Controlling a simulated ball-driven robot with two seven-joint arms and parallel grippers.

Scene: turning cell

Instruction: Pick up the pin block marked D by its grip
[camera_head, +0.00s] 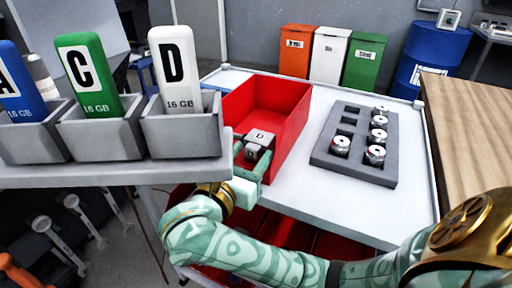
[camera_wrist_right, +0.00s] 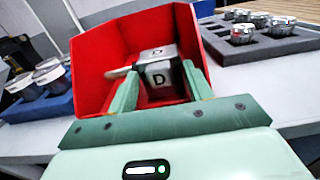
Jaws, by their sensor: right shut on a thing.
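The pin block marked D (camera_head: 261,136) is a small grey metal block at the open front of a red bin (camera_head: 291,110). In the right wrist view the pin block (camera_wrist_right: 157,76) shows its D face between my fingers, with a pale bar sticking out to its left. My right gripper (camera_head: 254,160) has its green fingers on both sides of the block and is shut on it. In the right wrist view the fingers (camera_wrist_right: 160,88) hide the block's sides. I cannot tell whether the block touches the bin floor. My left gripper is not in view.
Large sticks marked C (camera_head: 85,75) and D (camera_head: 173,65) stand in grey holders on a shelf close at left. A dark tray (camera_head: 335,158) with several metal parts lies right of the red bin. The white tabletop (camera_head: 310,205) in front is clear.

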